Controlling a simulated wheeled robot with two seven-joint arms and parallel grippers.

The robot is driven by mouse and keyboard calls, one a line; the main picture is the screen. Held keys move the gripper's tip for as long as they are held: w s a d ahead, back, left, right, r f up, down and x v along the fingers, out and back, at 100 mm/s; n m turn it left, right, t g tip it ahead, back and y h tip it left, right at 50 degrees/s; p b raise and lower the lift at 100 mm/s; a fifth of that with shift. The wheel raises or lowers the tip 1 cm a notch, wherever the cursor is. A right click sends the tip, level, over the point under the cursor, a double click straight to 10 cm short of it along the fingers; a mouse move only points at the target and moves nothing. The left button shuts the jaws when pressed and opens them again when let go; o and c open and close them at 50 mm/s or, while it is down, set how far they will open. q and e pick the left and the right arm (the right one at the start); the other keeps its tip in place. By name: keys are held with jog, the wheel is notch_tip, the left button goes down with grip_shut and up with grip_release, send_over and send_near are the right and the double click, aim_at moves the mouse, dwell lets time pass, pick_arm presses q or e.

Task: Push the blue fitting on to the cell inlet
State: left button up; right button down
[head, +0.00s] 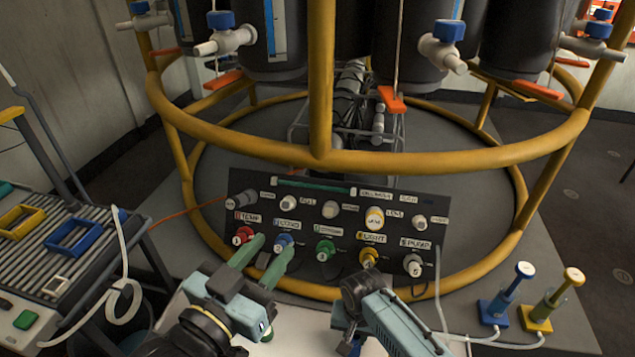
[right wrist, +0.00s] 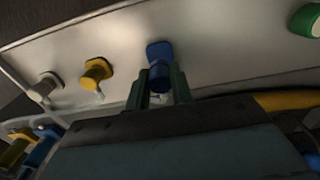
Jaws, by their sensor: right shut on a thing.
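My right gripper (right wrist: 159,88) is shut on the blue fitting (right wrist: 159,68), whose square blue end shows against a pale surface in the right wrist view. In the head view my right gripper (head: 350,340) is low at the front centre, and little of the blue fitting shows. My left gripper (head: 276,246) is open, its green fingers spread near the blue port (head: 283,241) on the dark panel (head: 300,228). I cannot tell whether they touch it. The panel has an upper row of pale ports and a lower row of coloured ones. I cannot tell which port is the cell inlet.
Yellow (right wrist: 96,72), white (right wrist: 45,88) and green (right wrist: 306,20) fittings line the pale surface. A yellow ring frame (head: 390,161) surrounds the dark tanks above the panel.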

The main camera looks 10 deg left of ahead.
jog(key=shift+r+p, duration=0.5)
pick_arm(q)
notch_tip(320, 180, down, 8)
jog(key=s+a+g+y+p, duration=0.1)
jog(key=s+a+g, duration=0.1)
jog(key=g, duration=0.3)
jog(key=shift+s+a+g+y, duration=0.2)
jog(key=shift+s+g+y, duration=0.1)
jog(key=shift+y, duration=0.1)
pick_arm(e)
jog(key=shift+r, duration=0.45)
